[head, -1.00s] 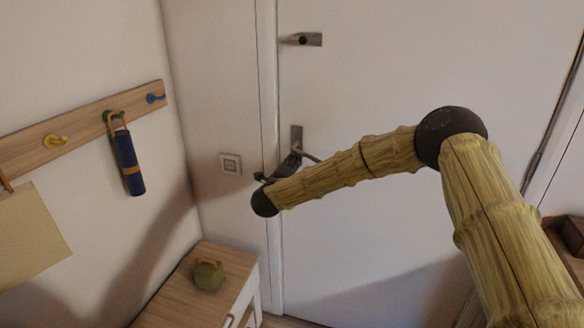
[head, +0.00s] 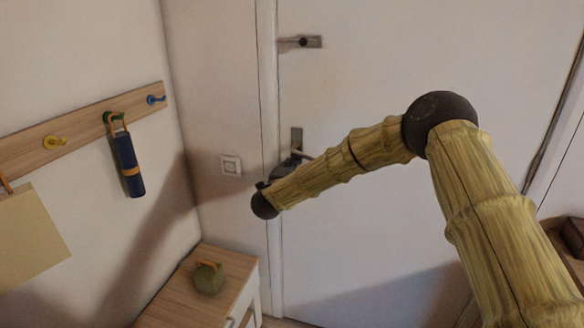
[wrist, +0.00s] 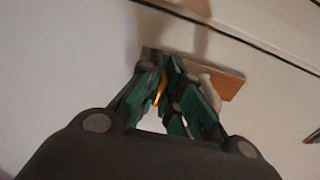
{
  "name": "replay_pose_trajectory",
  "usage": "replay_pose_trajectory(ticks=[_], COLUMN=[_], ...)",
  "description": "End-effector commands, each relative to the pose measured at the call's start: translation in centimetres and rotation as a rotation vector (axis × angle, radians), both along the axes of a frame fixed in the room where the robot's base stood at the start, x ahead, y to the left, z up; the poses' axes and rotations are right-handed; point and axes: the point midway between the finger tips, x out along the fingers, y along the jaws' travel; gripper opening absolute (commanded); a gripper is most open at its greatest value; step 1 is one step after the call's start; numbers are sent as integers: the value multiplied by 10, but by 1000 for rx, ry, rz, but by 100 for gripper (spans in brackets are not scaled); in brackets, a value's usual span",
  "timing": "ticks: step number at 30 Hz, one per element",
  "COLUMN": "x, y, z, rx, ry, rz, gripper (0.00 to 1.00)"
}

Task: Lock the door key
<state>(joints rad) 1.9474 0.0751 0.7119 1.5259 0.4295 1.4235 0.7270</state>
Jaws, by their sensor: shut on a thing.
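The white door (head: 400,220) stands closed in the head view. Its handle plate (head: 297,136) is near the left edge, with the lever (head: 304,154) partly hidden by my arm. My gripper (head: 288,168) is at the lower part of this plate, mostly hidden behind my wrist. In the wrist view, the teal fingers of my gripper (wrist: 174,90) are shut on a thin golden piece, seemingly the door key (wrist: 161,90). It lies against the brown plate (wrist: 226,84), beside the pale lever (wrist: 207,93). How deep the key sits in the lock is hidden.
A second latch (head: 311,41) is higher on the door. A light switch (head: 231,165) is on the wall to the left. A hook rail (head: 85,126) holds a blue umbrella (head: 128,162). A low cabinet (head: 185,290) with a green round object (head: 208,277) stands below.

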Motion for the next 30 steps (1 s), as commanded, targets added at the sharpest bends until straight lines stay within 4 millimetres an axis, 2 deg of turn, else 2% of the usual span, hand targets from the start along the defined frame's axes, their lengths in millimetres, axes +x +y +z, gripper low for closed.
replay_pose_trajectory(ticks=[6, 7, 10, 22, 26, 30], x=[0, 0, 0, -4, -18, -42], y=[1, 1, 1, 2, 7, 15], z=[0, 0, 0, 0, 0, -1], rx=[0, 0, 0, 0, 0, 0], ry=[1, 1, 1, 1, 1, 2], rz=[3, 3, 2, 2, 3, 4], gripper=[0, 12, 29, 29, 29, 29])
